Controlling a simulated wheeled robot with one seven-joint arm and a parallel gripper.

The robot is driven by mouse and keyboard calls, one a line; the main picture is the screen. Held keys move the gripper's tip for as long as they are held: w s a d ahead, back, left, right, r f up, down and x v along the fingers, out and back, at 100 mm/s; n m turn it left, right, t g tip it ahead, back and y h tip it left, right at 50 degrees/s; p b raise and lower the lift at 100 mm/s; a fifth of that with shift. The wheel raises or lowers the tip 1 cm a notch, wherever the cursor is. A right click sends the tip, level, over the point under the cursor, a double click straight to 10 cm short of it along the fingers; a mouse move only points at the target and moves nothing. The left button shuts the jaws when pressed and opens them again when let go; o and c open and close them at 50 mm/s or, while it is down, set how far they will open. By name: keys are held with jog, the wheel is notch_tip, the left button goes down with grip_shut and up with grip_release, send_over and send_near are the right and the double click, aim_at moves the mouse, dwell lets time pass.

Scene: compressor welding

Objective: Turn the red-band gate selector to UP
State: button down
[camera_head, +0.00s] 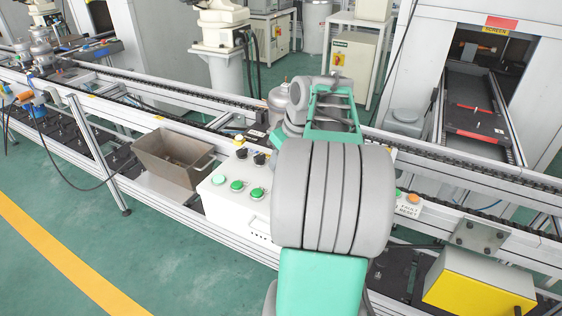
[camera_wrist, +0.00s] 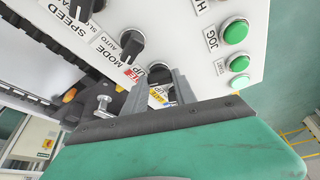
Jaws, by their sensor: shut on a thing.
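The white control panel (camera_wrist: 190,30) fills the upper part of the wrist view. My gripper (camera_wrist: 160,76) reaches down to its row of black knobs, and its two grey fingers are closed around the red-band gate selector (camera_wrist: 157,74). Most of that knob is hidden by the fingers. Its red label (camera_wrist: 125,75) shows left of the fingers, and the word UP shows beside the knob. The pointer direction of the held knob is unclear. In the head view my arm hides the gripper.
The mode knob (camera_wrist: 131,44) sits beside the held one. Green buttons (camera_wrist: 235,32) lie on the panel's right side. In the head view, a metal bin (camera_head: 172,158) stands left of the panel, and a yellow-fronted box (camera_head: 478,285) is at lower right.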

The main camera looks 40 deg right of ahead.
dwell(0.4)
jog(key=c, duration=1)
grip_release()
jog(key=p+v, duration=0.1)
jog(key=v, duration=0.6)
jog(key=shift+r, duration=0.4)
jog(key=shift+s+a, duration=0.1)
jog(key=shift+s, duration=0.05)
